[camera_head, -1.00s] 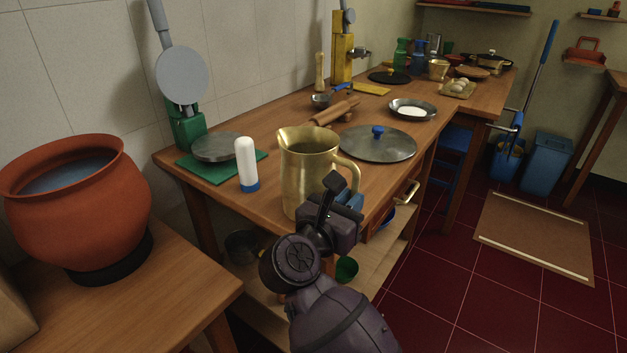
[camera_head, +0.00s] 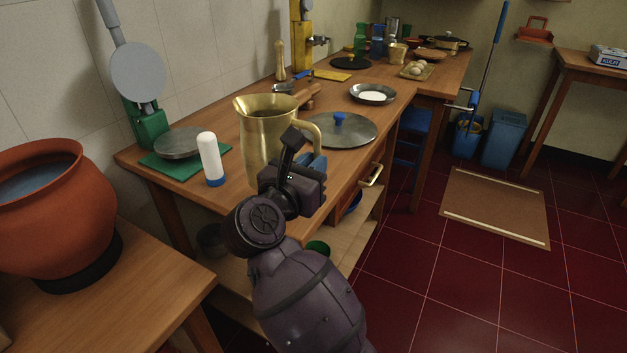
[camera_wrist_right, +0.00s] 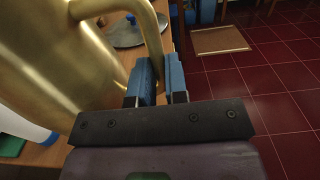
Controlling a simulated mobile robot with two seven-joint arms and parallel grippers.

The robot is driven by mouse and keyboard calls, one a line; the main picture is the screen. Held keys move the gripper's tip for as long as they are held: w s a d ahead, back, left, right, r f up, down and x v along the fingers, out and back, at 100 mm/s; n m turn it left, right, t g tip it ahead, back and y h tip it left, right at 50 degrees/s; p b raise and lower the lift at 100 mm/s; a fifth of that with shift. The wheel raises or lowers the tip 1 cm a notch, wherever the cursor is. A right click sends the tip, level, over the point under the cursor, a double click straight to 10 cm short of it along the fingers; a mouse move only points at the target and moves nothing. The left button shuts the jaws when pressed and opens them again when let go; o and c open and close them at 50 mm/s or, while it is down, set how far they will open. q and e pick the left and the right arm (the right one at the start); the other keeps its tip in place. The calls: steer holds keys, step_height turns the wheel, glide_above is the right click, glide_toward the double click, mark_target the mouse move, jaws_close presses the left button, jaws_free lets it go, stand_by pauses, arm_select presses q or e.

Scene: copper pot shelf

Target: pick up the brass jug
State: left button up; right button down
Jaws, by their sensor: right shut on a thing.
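The brass jug (camera_head: 262,130) is upright over the near end of the wooden table, its open mouth upward. Its curved handle (camera_head: 317,130) faces right. My right gripper (camera_head: 303,167) is at the handle's lower part. In the right wrist view, its blue fingers (camera_wrist_right: 161,82) are shut on the handle (camera_wrist_right: 153,38), with the jug's body (camera_wrist_right: 65,60) filling the left. The jug appears raised slightly off the tabletop; its base is partly hidden behind my gripper. My left gripper is not in view.
A white bottle with a blue base (camera_head: 211,160) stands left of the jug. A flat round lid with a blue knob (camera_head: 350,131) lies behind its handle. A clay pot (camera_head: 55,215) stands on the nearer table at left.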

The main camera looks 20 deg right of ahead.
arm_select(q)
steer(key=p, duration=0.1)
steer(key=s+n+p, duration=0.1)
steer(key=p, duration=0.1)
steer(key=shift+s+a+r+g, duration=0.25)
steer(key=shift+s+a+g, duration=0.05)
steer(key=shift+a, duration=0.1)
arm_select(e)
step_height(320, 180, up, 15)
steer(key=shift+r, duration=0.15)
